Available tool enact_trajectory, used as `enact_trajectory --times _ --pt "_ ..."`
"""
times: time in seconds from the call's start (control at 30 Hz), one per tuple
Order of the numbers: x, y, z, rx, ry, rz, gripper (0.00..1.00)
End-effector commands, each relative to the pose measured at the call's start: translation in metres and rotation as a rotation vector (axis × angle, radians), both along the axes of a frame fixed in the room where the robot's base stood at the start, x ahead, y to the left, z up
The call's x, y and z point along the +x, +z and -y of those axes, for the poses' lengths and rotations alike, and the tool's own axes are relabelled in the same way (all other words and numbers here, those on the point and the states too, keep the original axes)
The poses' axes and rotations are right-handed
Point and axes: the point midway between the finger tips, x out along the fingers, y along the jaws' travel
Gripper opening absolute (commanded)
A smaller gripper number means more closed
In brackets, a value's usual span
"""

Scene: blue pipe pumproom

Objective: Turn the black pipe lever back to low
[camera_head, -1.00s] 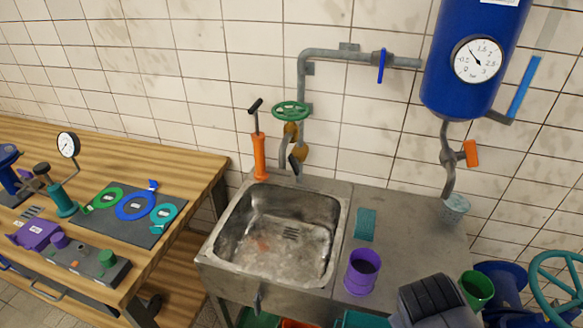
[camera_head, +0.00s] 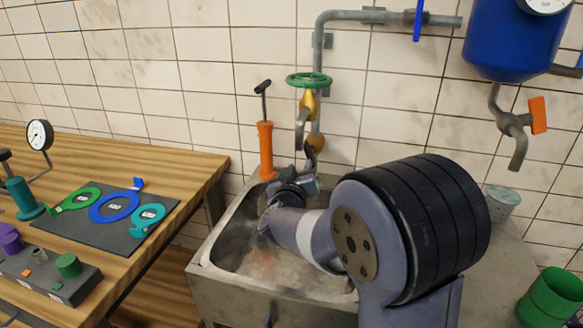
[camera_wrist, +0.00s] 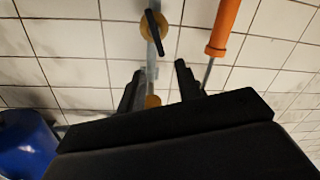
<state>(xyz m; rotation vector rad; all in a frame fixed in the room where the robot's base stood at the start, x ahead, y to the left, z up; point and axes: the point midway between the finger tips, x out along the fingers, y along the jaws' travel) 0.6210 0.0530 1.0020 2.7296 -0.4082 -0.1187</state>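The black pipe lever (camera_wrist: 155,33) shows in the wrist view across a round brass valve body on the grey pipe. It lies nearly along the pipe, slightly tilted, and apart from the fingers. My gripper (camera_wrist: 160,78) is open, with its two dark fingers spread and nothing between them touching. In the head view my gripper (camera_head: 308,178) is over the back of the sink, just below the pipe. There the lever is small and partly confused with my dark fingers.
An orange hand pump (camera_head: 266,150) stands close left of the pipe. A green handwheel (camera_head: 309,80) is above the brass valve. The metal sink (camera_head: 215,262) is below my arm. A blue tank (camera_head: 510,40) hangs at right, with an orange lever (camera_head: 538,115) beneath it.

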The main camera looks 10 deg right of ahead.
Motion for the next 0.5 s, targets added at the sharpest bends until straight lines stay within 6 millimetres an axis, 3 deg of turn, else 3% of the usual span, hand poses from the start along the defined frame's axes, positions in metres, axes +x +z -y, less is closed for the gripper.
enact_trajectory --times 0.03,0.27,0.5 --pt "0.003 -0.012 0.001 -0.005 -0.033 0.008 0.33" --pt "0.012 -0.015 0.01 -0.017 -0.095 0.024 0.33" --pt "0.05 -0.015 0.026 -0.016 -0.095 0.023 0.33"
